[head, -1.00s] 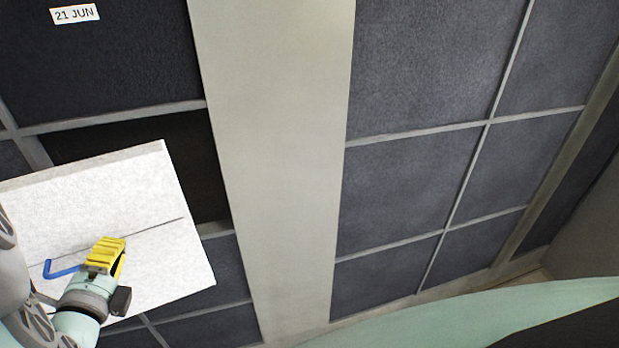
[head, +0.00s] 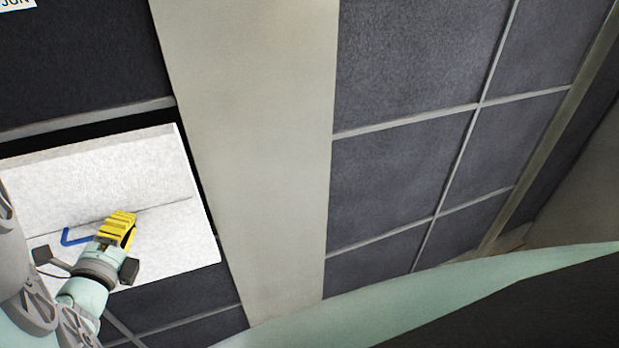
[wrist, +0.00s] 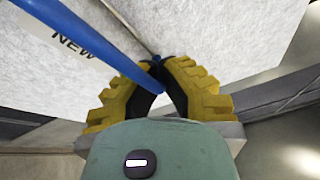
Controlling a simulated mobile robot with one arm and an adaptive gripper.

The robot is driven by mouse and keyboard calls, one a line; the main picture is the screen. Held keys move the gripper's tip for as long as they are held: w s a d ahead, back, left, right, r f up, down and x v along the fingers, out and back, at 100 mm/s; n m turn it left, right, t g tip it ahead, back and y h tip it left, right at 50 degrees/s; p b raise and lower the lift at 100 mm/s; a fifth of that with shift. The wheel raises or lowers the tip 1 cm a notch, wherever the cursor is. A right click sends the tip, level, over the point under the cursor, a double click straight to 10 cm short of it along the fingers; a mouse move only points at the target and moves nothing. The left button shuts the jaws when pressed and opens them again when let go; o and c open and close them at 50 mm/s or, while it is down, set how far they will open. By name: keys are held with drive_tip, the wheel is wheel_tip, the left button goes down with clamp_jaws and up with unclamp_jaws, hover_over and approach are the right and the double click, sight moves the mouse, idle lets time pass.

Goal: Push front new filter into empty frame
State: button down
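The new filter (head: 100,170) is a white panel with a crease across it and a blue handle (head: 75,238). In the wrist view, the filter (wrist: 200,28) fills the upper part and carries a "NEW" label (wrist: 72,43). My gripper (head: 122,216) has yellow fingers; in the wrist view its fingertips (wrist: 160,82) close around the blue handle (wrist: 90,38). The filter lies across the empty frame (head: 150,117), whose dark opening shows as a strip above and to the right of it. I cannot tell how deep the filter sits.
Dark filter panels (head: 405,60) in grey frames fill the right side. A wide pale beam (head: 245,130) runs beside the opening. Another dark panel (head: 75,60) with a date label, partly cut off, is above the opening. A pale green curved surface (head: 430,285) is at the lower right.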

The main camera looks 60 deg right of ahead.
sight(128, 209)
drive_tip(key=shift+w+d, duration=1.3)
drive_tip(key=shift+w, duration=0.3)
drive_tip(key=w+d+b, duration=0.1)
drive_tip(key=w+d, duration=0.2)
drive_tip(key=w, duration=0.2)
drive_tip(key=shift+w+d+b, duration=0.15)
drive_tip(key=shift+d+b, duration=0.1)
drive_tip(key=shift+b, duration=0.15)
idle(4.9)
drive_tip(key=c, duration=1.1)
unclamp_jaws()
